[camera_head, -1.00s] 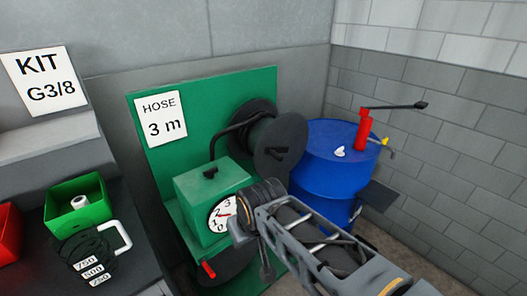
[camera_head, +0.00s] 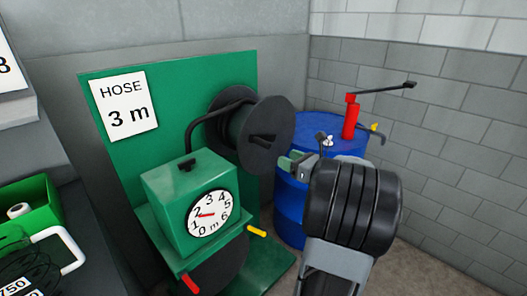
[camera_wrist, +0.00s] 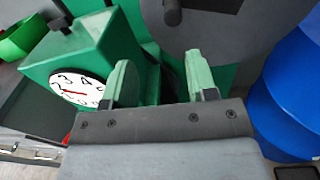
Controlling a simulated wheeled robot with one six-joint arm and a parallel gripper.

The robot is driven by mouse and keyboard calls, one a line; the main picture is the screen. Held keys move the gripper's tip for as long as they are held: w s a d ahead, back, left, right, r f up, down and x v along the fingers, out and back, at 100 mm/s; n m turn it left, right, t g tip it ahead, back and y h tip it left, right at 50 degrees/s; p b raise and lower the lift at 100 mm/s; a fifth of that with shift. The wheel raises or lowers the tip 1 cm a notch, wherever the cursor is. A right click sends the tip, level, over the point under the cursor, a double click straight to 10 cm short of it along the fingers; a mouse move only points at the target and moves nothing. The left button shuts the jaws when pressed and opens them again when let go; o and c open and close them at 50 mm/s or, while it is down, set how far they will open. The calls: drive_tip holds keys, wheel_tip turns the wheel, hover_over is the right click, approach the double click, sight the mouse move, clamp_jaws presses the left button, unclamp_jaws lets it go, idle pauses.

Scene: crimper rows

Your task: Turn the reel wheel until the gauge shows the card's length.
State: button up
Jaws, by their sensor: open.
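The black hose reel has a large round front wheel (camera_head: 268,135) with a short dark grip on its face. The wheel also fills the top of the wrist view (camera_wrist: 225,25). The card (camera_head: 124,105) reads "HOSE 3 m". The round white gauge (camera_head: 211,214) is on the front of a green box (camera_head: 180,190). Its red needle points left, close to the 2 as far as I can tell. My gripper (camera_head: 297,164) is open and empty, below and right of the wheel. In the wrist view its green fingers (camera_wrist: 160,80) are apart, with no visible contact.
A lower dark disc (camera_head: 218,268) carries a red handle (camera_head: 190,284) and a yellow handle (camera_head: 257,231). A blue drum (camera_head: 290,205) with a red pump (camera_head: 351,120) stands at right. A green bin (camera_head: 35,210) is at left.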

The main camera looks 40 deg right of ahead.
sight(269, 147)
drive_tip(key=shift+m+t+h, duration=0.3)
drive_tip(key=shift+m+h, duration=0.1)
drive_tip(key=shift+m, duration=0.1)
drive_tip(key=w, duration=0.8)
drive_tip(key=w+a+p, duration=0.1)
drive_tip(key=w, duration=0.4)
clamp_jaws()
